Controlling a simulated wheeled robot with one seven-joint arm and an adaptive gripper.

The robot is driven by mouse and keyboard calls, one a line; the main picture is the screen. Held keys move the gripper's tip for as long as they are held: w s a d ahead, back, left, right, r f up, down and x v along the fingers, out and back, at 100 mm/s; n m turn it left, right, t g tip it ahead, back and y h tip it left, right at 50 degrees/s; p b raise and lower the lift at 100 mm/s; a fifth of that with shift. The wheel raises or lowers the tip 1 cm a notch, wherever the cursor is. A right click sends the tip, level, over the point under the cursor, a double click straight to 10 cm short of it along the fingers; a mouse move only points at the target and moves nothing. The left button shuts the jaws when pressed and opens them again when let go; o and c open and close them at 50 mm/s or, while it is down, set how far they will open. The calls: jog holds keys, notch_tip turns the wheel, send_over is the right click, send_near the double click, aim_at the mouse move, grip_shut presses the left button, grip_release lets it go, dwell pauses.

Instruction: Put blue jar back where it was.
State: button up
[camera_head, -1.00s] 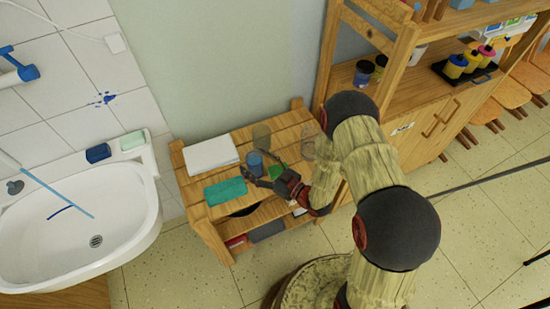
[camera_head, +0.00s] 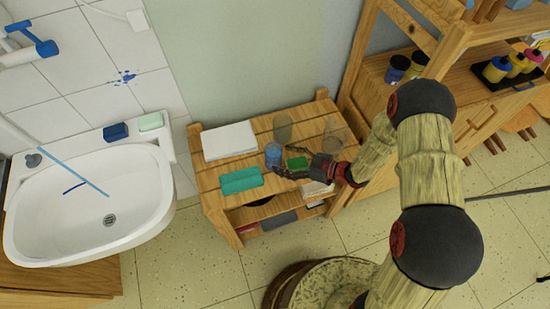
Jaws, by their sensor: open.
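The blue jar (camera_head: 273,153) stands upright on top of the small slatted wooden table (camera_head: 232,203), near its middle. My gripper (camera_head: 285,163) is open, with its fingers just to the right of the jar and low over the table top. I cannot tell whether a finger touches the jar. The inside of the gripper is partly hidden by its own fingers.
On the table are white paper (camera_head: 229,140), a teal cloth (camera_head: 241,180), a green block (camera_head: 297,163), and two clear glasses (camera_head: 283,127) (camera_head: 335,138). A sink (camera_head: 90,205) is left. A shelf (camera_head: 440,105) with paint jars (camera_head: 398,68) stands right.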

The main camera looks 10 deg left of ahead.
jog(key=b+x, duration=0.1)
jog(key=x, duration=0.1)
jog(key=f+b+x, duration=0.1)
jog(key=x, duration=0.1)
jog(key=shift+w+a, duration=0.1)
jog(key=shift+a, duration=0.4)
jog(key=c, duration=0.3)
jog(key=c, duration=1.3)
